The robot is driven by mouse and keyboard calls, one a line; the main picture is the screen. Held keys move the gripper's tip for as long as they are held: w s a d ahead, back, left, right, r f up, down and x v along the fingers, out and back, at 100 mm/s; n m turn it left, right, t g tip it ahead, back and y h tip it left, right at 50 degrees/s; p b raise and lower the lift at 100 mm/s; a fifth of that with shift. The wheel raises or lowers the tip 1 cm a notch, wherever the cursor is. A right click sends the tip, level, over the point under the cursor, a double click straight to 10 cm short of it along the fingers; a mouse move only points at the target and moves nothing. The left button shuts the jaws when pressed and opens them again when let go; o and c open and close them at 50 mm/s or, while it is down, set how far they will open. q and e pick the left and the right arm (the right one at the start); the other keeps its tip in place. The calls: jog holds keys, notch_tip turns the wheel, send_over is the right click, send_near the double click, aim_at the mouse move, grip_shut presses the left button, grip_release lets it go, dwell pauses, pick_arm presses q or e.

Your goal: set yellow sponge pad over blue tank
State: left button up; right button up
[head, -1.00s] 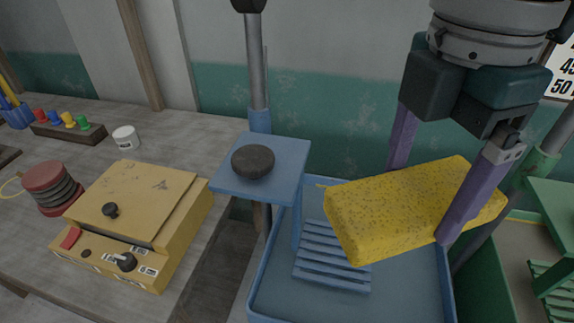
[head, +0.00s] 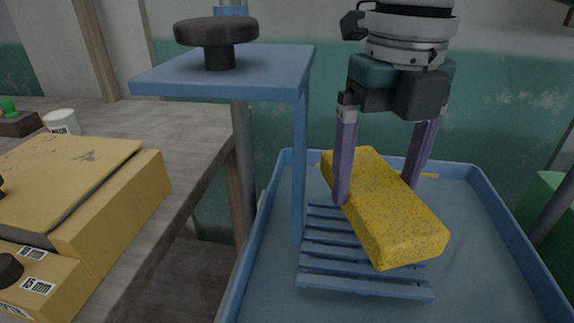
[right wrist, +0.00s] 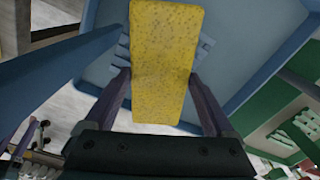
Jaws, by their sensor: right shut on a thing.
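The yellow sponge pad (head: 385,205) is a speckled block held between the purple fingers of my right gripper (head: 378,195). It sits over the slatted rack of the blue tank (head: 500,215), tilted with its near end lower in the head view. I cannot tell whether it touches the slats. In the right wrist view the sponge (right wrist: 163,60) lies between both fingers (right wrist: 160,95), with the blue tank (right wrist: 255,35) behind it.
A blue shelf (head: 220,75) with a dark knob (head: 215,32) stands at the tank's left. A yellow machine (head: 90,200) sits on the grey table (head: 185,135) further left. A green tank (right wrist: 285,105) is beside the blue one. The tank's right side is clear.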

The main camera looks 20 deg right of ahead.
aim_at(376, 184)
jog(key=shift+f+b, duration=0.3)
jog(key=shift+f, duration=2.45)
jog(key=o, duration=1.1)
jog(key=shift+f, duration=0.1)
notch_tip(376, 184, up, 12)
jog(key=shift+r+p, duration=0.15)
jog(key=shift+p, duration=0.55)
